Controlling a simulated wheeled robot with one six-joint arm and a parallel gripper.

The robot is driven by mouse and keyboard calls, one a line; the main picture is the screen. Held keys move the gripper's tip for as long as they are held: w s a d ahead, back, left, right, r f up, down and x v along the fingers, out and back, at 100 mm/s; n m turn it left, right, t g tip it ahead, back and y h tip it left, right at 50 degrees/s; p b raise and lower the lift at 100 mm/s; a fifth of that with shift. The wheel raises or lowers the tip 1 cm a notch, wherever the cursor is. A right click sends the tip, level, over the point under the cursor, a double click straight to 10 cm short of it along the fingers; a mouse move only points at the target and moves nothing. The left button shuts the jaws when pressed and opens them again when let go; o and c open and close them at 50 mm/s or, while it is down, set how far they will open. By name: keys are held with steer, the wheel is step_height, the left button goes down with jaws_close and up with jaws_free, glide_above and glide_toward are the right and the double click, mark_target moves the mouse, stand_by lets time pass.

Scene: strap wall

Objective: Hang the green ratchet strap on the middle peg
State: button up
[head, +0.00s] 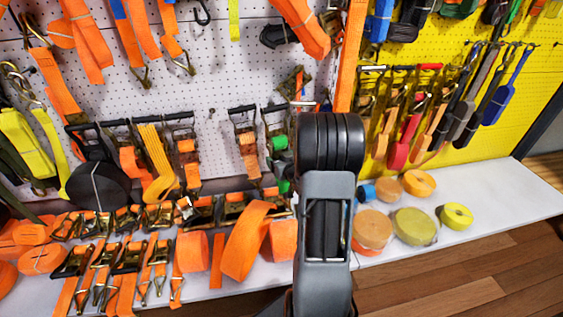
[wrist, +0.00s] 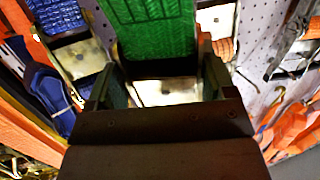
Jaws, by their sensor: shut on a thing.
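In the wrist view, the green ratchet strap (wrist: 152,28) shows as a wide green woven band with a pale metal part below it. My gripper (wrist: 160,85) has a dark finger on either side of the strap and is shut on it. In the head view, my own arm covers the gripper and most of the strap. Small green patches (head: 279,143) show just left of my arm, but I cannot tell whether they belong to the held strap. The middle peg cannot be told apart in either view; my arm hides part of the white pegboard.
Orange ratchet straps (head: 244,145) hang on the white pegboard (head: 215,85) left of my arm. Below, a white shelf (head: 505,205) holds rolled straps and buckles. A yellow pegboard (head: 500,135) with hanging straps is at right. In the wrist view, a blue strap (wrist: 50,88) hangs close at left.

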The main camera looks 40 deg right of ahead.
steer(key=shift+w+d+f+b, duration=0.2)
steer(key=shift+w+d, duration=0.2)
steer(key=shift+w, duration=0.4)
steer(key=shift+w+d+f+b, duration=0.2)
steer(key=shift+w+d, duration=0.2)
steer(key=shift+w, duration=0.4)
steer(key=shift+w+d+f+b, duration=0.2)
steer(key=shift+w+d, duration=0.2)
steer(key=shift+w, duration=0.4)
steer(key=shift+w+f, duration=0.1)
steer(key=o, duration=1.6)
steer(key=shift+f, duration=0.1)
steer(key=shift+c, duration=0.2)
